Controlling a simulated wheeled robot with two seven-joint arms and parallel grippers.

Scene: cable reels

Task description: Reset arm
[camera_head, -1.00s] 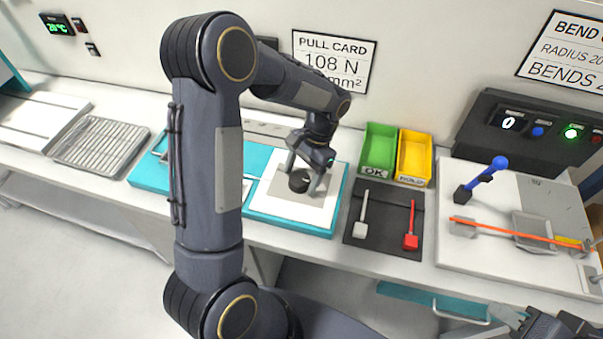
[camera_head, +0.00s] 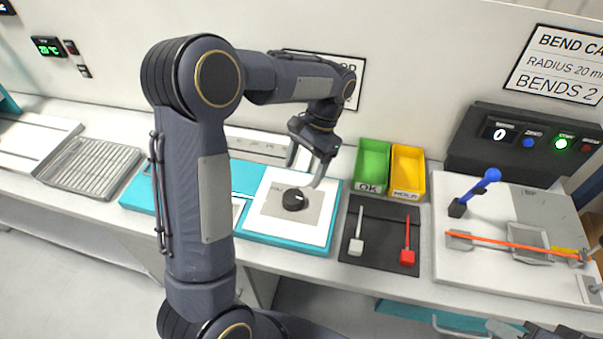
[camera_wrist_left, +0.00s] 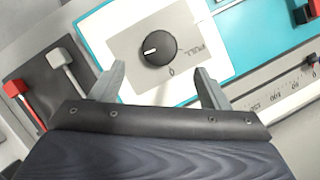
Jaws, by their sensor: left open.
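My left gripper (camera_head: 306,167) is open and empty above the white panel of the pull station. A black round knob (camera_head: 295,199) sits on a grey plate there, below the fingers and apart from them. In the left wrist view the knob (camera_wrist_left: 158,49) shows beyond and between the two spread fingers (camera_wrist_left: 160,84), with a white pointer mark and the letters PULL beside it. My left arm crosses the head view from the bottom and hides part of the bench. My right gripper cannot be made out; only a dark part shows at the bottom right edge.
Green (camera_head: 372,164) and yellow (camera_head: 407,172) bins stand right of the knob panel. A dark mat (camera_head: 379,230) with a white and a red lever lies in front. The bending board (camera_head: 480,262) with an orange cable is at the right. A slotted tray (camera_head: 92,167) is at the left.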

